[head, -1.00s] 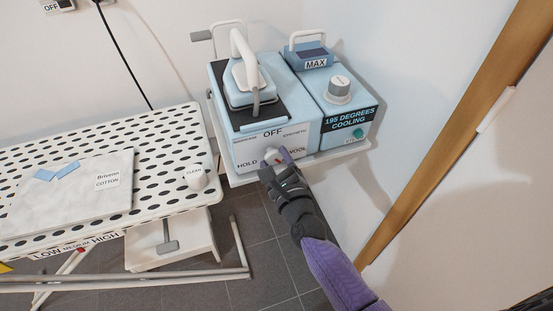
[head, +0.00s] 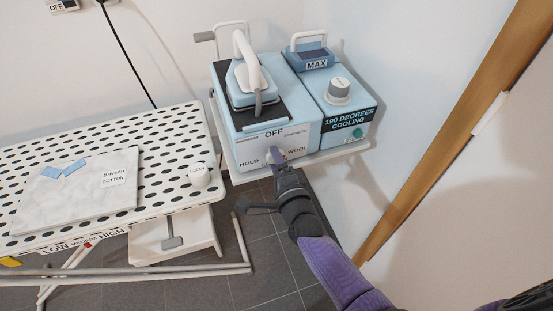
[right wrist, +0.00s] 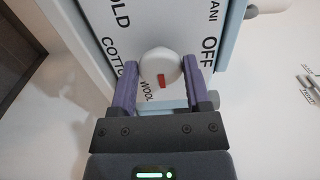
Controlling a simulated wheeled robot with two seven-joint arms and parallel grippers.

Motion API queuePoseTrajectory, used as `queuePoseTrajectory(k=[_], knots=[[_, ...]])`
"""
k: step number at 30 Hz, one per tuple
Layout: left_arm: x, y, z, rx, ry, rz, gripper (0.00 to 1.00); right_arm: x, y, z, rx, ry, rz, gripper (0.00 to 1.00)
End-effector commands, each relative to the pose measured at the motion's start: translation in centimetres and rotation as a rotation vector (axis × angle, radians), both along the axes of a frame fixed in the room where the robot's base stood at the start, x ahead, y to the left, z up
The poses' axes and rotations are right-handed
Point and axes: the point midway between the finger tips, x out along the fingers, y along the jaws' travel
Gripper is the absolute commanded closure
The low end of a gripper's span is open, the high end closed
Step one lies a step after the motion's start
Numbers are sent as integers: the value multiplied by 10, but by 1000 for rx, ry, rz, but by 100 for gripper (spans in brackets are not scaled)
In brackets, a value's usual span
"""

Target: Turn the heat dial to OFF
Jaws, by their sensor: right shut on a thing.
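The heat dial (right wrist: 161,66) is a round white knob with a red mark, on the front panel of the light blue iron station (head: 281,138). In the right wrist view the red mark is on the dial's gripper side, near the word WOOL. HOLD, COTTON and OFF are also printed around it. My right gripper (right wrist: 161,78) has its two purple fingers on either side of the dial and is shut on it. In the head view my right gripper (head: 276,156) hides most of the dial. My left gripper is not in view.
A blue iron (head: 243,88) with a white handle rests on top of the station. A unit reading "190 DEGREES COOLING" (head: 347,118) stands to its right. A perforated ironing board (head: 165,135) with folded cloth (head: 75,195) is at left. A wooden door edge (head: 450,135) is at right.

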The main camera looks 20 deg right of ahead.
Motion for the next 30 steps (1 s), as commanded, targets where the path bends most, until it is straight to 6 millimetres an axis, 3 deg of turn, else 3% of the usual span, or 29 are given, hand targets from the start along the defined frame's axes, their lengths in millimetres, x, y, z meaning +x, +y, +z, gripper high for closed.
queuePoseTrajectory(k=[14,30], knots=[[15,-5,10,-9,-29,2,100,0,0,-2,-448,-13,1,98],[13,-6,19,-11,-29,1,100,0,-2,-4,-959,-29,2,98]])
